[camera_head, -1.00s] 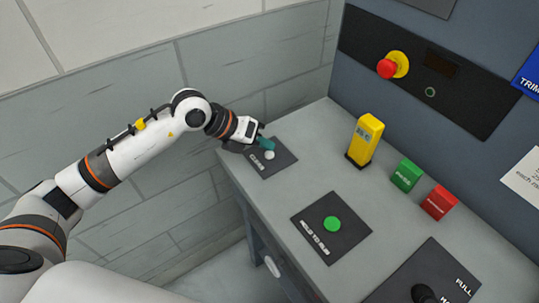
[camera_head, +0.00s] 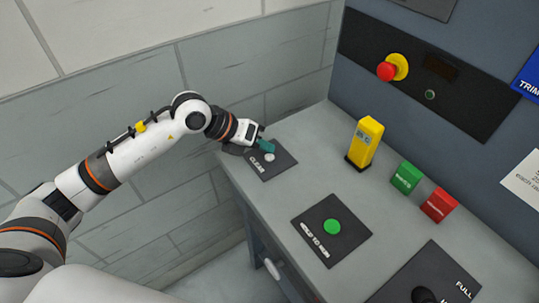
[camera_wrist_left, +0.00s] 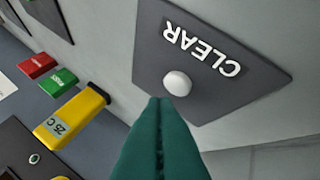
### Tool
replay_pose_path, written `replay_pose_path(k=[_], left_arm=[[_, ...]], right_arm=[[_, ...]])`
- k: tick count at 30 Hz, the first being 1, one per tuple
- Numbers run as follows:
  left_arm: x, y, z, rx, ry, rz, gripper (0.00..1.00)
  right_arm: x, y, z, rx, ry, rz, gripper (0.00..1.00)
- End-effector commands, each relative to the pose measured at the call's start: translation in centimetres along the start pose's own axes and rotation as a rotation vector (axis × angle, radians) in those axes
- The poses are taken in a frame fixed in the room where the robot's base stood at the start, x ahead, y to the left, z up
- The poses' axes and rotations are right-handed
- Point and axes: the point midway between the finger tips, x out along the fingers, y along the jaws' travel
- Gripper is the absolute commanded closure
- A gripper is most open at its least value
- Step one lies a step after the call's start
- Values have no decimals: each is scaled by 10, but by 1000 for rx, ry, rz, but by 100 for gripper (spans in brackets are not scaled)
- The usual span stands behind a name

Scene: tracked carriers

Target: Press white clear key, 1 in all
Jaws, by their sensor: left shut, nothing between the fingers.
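The white clear key (camera_head: 269,157) is a small round button on a dark plate (camera_head: 283,163) lettered CLEAR, at the left end of the grey bench. In the left wrist view the white key (camera_wrist_left: 177,83) shows just beyond the fingertips of my left gripper (camera_wrist_left: 160,100). The teal fingers are together, with nothing between them. In the head view my left gripper (camera_head: 268,146) is over the plate, right beside the key. I cannot tell whether the tips touch the key. My right gripper is not in view.
A green button (camera_head: 332,226) sits on a dark plate nearer the front. A yellow block (camera_head: 366,140), a green block (camera_head: 406,177) and a red block (camera_head: 440,205) stand along the back. A red emergency knob (camera_head: 387,70) is on the panel. A black knob (camera_head: 424,295) is at lower right.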

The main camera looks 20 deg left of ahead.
Motion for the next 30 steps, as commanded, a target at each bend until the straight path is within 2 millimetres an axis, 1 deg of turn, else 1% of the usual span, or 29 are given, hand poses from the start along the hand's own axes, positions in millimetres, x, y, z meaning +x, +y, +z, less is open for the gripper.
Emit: replay_pose_path(k=[22,30], left_arm=[[0,0,0,0,0,0,100],[6,-4,5,0,0,0,100]], right_arm=[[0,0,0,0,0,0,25],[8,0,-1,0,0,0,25]])
